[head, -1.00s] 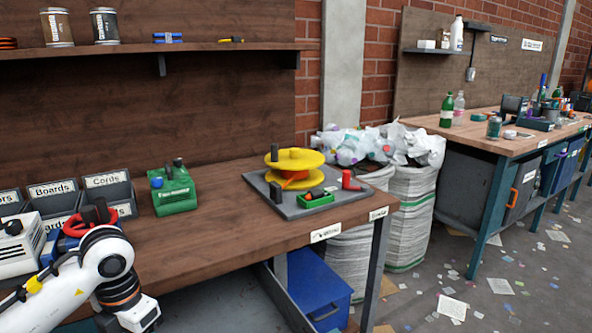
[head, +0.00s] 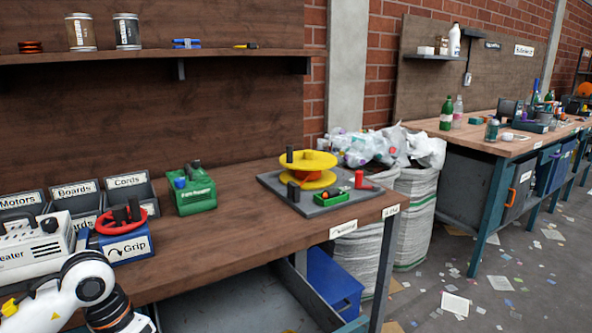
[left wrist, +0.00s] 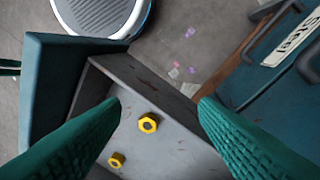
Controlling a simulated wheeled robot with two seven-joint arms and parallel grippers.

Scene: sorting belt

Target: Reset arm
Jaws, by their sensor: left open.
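My left arm (head: 78,297) comes in at the lower left of the head view, in front of the bench edge. Its gripper is outside the head view. In the left wrist view my left gripper (left wrist: 160,112) shows two green ribbed fingers set wide apart, open, with nothing between them. Beyond the fingers is a grey surface with two yellow hex nuts (left wrist: 148,123) on it. My right arm and gripper are in neither view.
The wooden bench (head: 250,232) carries labelled bins (head: 128,190), a blue Grip box (head: 127,243), a green device (head: 190,190) and a grey board (head: 318,205) with a yellow spool (head: 306,165). White sacks (head: 413,215) stand beyond its right end. Scraps litter the floor.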

